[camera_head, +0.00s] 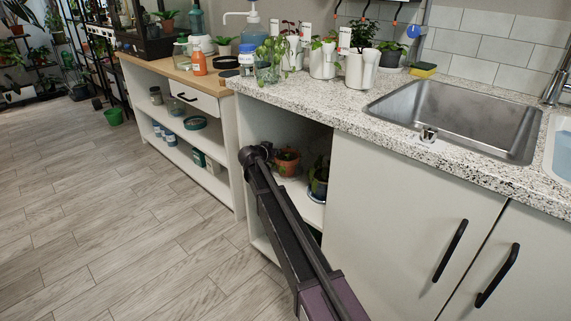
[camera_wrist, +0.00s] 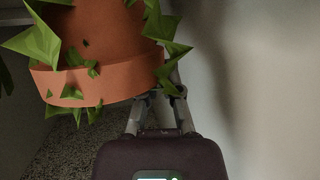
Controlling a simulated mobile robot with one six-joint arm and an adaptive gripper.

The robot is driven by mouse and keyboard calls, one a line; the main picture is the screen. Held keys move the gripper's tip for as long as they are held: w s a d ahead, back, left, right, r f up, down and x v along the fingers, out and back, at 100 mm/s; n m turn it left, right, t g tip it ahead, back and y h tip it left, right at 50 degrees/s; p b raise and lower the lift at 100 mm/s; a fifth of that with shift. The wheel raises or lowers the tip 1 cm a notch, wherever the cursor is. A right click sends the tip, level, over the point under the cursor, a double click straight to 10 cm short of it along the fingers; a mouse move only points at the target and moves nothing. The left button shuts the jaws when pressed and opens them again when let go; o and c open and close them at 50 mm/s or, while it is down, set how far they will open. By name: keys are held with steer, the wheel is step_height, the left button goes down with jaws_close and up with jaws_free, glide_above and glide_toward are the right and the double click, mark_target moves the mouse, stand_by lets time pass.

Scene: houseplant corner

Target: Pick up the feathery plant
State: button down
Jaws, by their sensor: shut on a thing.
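A plant in a terracotta pot (camera_head: 287,162) stands out inside the open shelf space under the counter in the head view. In the wrist view the terracotta pot (camera_wrist: 100,85) fills the upper left, its wide rim toward the bottom of the picture, with pointed green leaves around it. My gripper (camera_wrist: 167,82) is shut on the right side of this pot, near its rim. In the head view my gripper (camera_head: 266,152) is small beside the pot, and its fingers are hard to make out. Whether the leaves are feathery is not clear.
A darker potted plant (camera_head: 319,177) stands right of the terracotta pot, close by. The cabinet door (camera_head: 400,215) is on the right, and the granite counter (camera_head: 330,98) is overhead with several potted plants. The wooden floor (camera_head: 130,220) at left is clear.

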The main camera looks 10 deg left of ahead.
steer(key=shift+r, duration=0.15)
step_height(320, 180, up, 3)
steer(key=p, duration=0.3)
steer(key=shift+r+p, duration=0.2)
steer(key=shift+p, duration=0.2)
steer(key=s+d+r+p, duration=0.1)
steer(key=s+d, duration=0.1)
steer(key=s, duration=1.3)
steer(key=shift+s+d+r, duration=0.15)
steer(key=shift+s+d, duration=0.2)
steer(key=shift+d, duration=0.05)
